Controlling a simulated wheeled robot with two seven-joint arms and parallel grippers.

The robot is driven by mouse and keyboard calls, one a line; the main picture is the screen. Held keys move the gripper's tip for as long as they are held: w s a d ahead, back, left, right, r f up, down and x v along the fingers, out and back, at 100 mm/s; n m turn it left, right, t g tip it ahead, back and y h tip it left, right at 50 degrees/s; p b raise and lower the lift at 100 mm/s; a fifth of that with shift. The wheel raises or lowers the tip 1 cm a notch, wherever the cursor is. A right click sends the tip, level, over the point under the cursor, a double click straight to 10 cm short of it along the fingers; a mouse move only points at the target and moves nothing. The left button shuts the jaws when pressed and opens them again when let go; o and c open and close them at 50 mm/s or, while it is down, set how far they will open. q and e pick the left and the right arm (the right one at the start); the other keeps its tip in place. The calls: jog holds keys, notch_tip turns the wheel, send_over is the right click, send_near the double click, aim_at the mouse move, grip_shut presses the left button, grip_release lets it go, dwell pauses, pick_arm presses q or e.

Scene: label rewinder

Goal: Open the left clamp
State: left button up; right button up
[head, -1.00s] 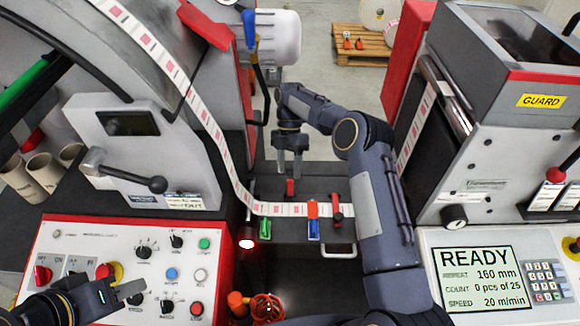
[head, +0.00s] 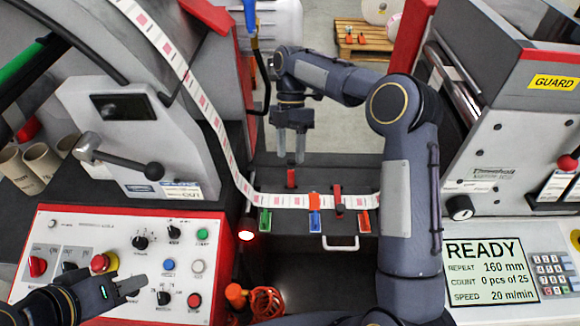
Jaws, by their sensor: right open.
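The web splice table (head: 345,172) carries a white label strip (head: 272,201) with pink labels. Green (head: 265,221), blue (head: 314,221) and red (head: 365,222) tabs sit along its front edge. An orange piece (head: 314,201) and a red lever (head: 338,196) lie across the strip; a red piece (head: 291,178) stands behind it. I cannot tell for certain which is the left clamp, nor its state. My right gripper (head: 290,158) is open and empty, fingers down, just above or behind the red piece. My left gripper (head: 138,286) is over the control panel; its finger gap is unclear.
The control panel (head: 120,225) has several knobs and buttons. A crank handle (head: 130,163) juts out at left. A READY screen (head: 490,272) is at right. My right forearm covers the strip's right end.

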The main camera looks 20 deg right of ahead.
jog(key=s+a+r+b, duration=0.1)
jog(key=s+a+r, duration=0.1)
jog(key=s, duration=0.5)
jog(key=shift+s+r+b, duration=0.35)
jog(key=shift+r, duration=0.3)
